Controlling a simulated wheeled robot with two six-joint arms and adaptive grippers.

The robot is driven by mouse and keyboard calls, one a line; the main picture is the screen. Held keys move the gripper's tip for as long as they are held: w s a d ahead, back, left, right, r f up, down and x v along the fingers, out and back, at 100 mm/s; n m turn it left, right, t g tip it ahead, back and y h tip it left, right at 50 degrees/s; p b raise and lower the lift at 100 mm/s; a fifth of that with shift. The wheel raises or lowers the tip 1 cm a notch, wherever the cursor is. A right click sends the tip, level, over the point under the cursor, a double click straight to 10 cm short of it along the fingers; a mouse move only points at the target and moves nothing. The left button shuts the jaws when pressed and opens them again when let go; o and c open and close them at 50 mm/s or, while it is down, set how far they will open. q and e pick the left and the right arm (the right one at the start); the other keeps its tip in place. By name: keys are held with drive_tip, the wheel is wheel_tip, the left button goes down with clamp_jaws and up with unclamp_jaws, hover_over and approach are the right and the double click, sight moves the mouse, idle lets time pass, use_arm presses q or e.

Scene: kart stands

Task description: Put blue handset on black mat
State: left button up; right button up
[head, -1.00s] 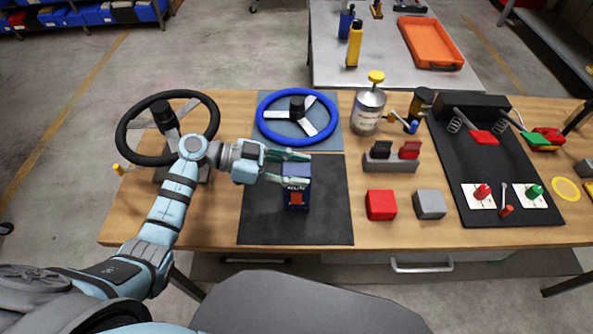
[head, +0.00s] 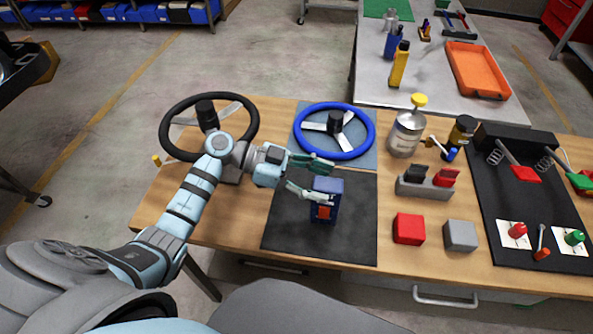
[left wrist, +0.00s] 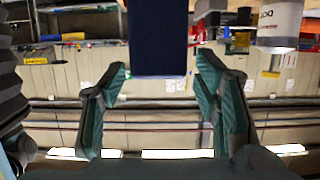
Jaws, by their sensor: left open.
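The blue handset (head: 335,206), dark blue and boxy with an orange-red patch on its front, stands upright on the black mat (head: 290,240), right of the mat's middle. My left gripper (head: 326,183) is open at the upper part of the handset, and one finger crosses in front of part of it. In the left wrist view, a dark blue body (left wrist: 159,40) lies in line with the gap between the spread fingers (left wrist: 160,85), with clear space on both sides. My right gripper is out of view.
A blue steering wheel (head: 368,120) lies behind the mat and a black wheel (head: 245,107) stands to the left. A red block (head: 408,229) and a grey block (head: 461,236) sit right of the mat. A can (head: 406,137) stands behind them.

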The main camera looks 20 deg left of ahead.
use_arm(q)
drive_tip(key=v, duration=0.9)
drive_tip(key=shift+a+r+b, duration=0.15)
drive_tip(key=shift+a+b, duration=0.2)
drive_tip(key=shift+b, duration=0.05)
drive_tip(key=shift+s, duration=0.1)
